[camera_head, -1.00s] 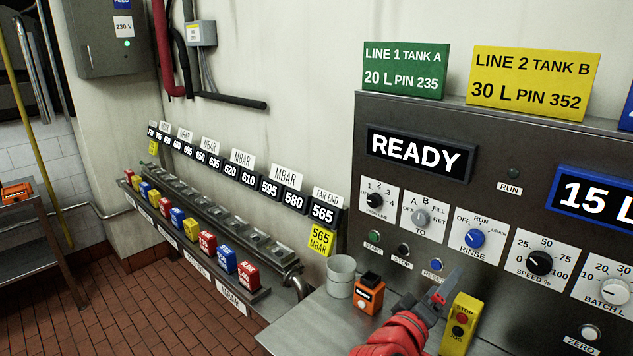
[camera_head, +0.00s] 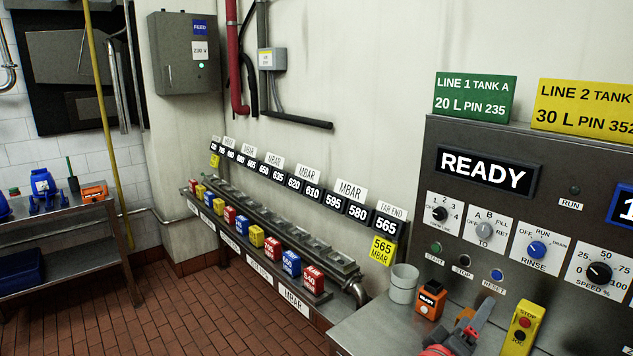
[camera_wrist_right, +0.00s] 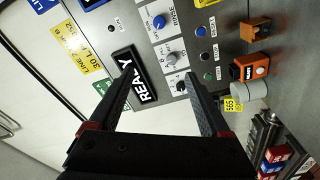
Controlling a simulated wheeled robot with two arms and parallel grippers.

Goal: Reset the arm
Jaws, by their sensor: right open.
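My right gripper (camera_head: 470,324) is low in the head view, in front of the control panel, over the steel counter; its arm is red. In the right wrist view its two dark fingers (camera_wrist_right: 158,85) stand wide apart with nothing between them that they touch. The panel's READY display (camera_head: 487,170) is lit; it also shows in the wrist view (camera_wrist_right: 143,78), behind the fingers. The blue RESET button (camera_head: 497,275) is just above the gripper in the head view. My left gripper is in neither view.
On the counter stand a grey cup (camera_head: 403,284), an orange box (camera_head: 431,300) and a yellow stop box (camera_head: 522,329). A rail (camera_head: 270,232) with several coloured blocks runs along the wall. A metal shelf (camera_head: 70,225) stands at left. The brick floor between is clear.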

